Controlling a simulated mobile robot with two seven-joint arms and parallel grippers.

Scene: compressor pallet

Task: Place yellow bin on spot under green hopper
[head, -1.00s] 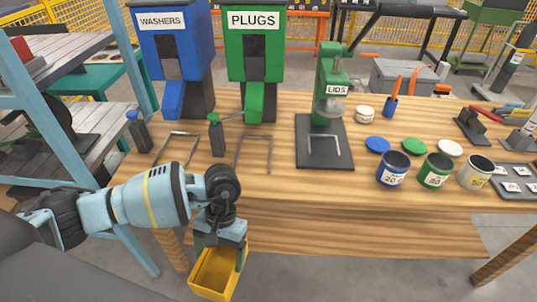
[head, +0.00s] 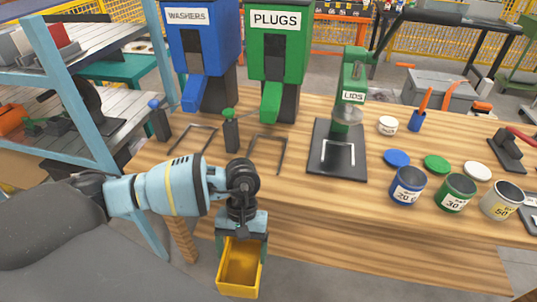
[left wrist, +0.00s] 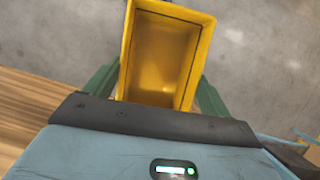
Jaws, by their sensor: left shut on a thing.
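The yellow bin (head: 240,268) is held by my left gripper (head: 241,236), in front of and below the bench's front edge. The bin looks empty; in the left wrist view the yellow bin (left wrist: 165,52) sits between the two green fingers. The green hopper (head: 276,62), labelled PLUGS, stands at the back of the bench, its green chute pointing down to the front. The spot under it is marked by a grey U-shaped frame (head: 284,155) on the bench top. My right gripper is in neither view.
The blue WASHERS hopper (head: 203,48) has its own U-frame (head: 191,141). Two green- and blue-topped levers stand near the frames. A LIDS press (head: 349,100), several lids and labelled cans are to the right.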

